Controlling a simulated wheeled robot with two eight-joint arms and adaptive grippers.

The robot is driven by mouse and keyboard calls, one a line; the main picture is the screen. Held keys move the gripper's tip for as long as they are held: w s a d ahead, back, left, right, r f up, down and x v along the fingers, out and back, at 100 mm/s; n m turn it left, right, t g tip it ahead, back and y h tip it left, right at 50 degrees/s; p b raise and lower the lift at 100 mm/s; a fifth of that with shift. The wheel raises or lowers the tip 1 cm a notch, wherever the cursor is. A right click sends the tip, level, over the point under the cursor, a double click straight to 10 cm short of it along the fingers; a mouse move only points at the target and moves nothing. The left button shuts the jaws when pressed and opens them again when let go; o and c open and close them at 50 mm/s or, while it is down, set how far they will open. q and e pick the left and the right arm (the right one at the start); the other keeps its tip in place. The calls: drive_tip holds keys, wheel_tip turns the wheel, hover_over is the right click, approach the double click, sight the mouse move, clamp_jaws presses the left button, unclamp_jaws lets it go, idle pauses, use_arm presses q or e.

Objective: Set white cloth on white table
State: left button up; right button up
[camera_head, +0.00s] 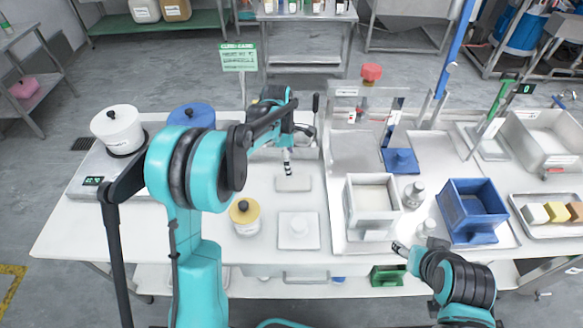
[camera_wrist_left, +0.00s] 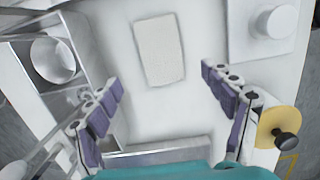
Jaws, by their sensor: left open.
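The white cloth (camera_head: 293,184) is a small flat off-white rectangle. It lies on the white table (camera_head: 75,225), near the middle. In the left wrist view the cloth (camera_wrist_left: 159,48) lies flat beyond the fingertips. My left gripper (camera_head: 288,168) points down just above and behind the cloth in the head view. In the left wrist view its fingers (camera_wrist_left: 158,77) are spread wide with nothing between them. My right gripper (camera_head: 400,248) is at the table's front edge, right of centre. Its jaws are too small to read.
To the right are a white bin (camera_head: 372,204), a blue bin (camera_head: 472,208) and a metal frame. White and blue lidded canisters stand at left.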

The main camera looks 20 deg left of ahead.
use_arm(q)
drive_tip(key=s+r+m+t, duration=0.2)
drive_tip(key=s+r+m, duration=0.4)
drive_tip(key=s+r, duration=0.3)
drive_tip(key=s+d+m+t+y, duration=0.1)
drive_tip(key=s+m+t, duration=0.3)
drive_tip(key=s+m, duration=1.1)
drive_tip(key=shift+s+r+t, duration=0.4)
drive_tip(key=shift+s, duration=0.3)
